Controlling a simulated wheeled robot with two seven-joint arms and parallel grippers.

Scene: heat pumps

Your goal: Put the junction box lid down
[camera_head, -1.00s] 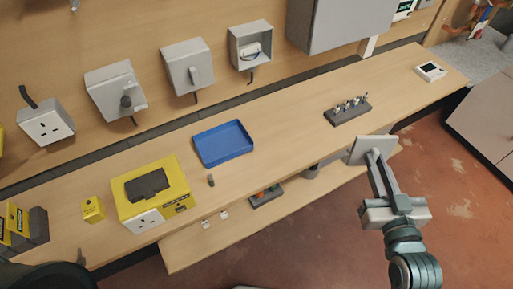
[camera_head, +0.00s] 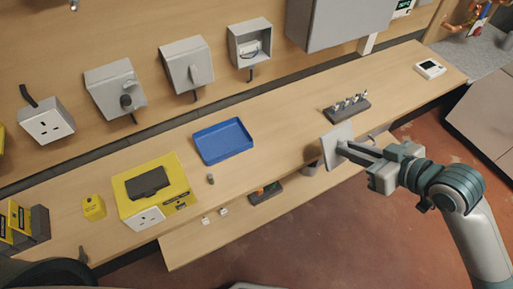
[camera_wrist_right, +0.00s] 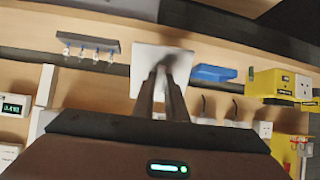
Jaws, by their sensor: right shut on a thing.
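The junction box lid is a flat grey square plate (camera_head: 335,143), held in the air near the front edge of the workbench. My right gripper (camera_head: 345,149) is shut on it. In the right wrist view the lid (camera_wrist_right: 143,60) shows as a pale plate, with the fingers (camera_wrist_right: 165,75) reaching onto it and partly covering it. The open junction box (camera_head: 250,43), grey with wires inside, is on the wall panel, well away from the lid. My left gripper is not clearly visible.
The workbench (camera_head: 285,125) has bare room between the blue tray (camera_head: 223,141) and the screwdriver rack (camera_head: 347,107). A yellow box (camera_head: 157,193) stands left of the tray. A white device (camera_head: 430,68) lies at the far right. A lower shelf (camera_head: 190,243) juts out below.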

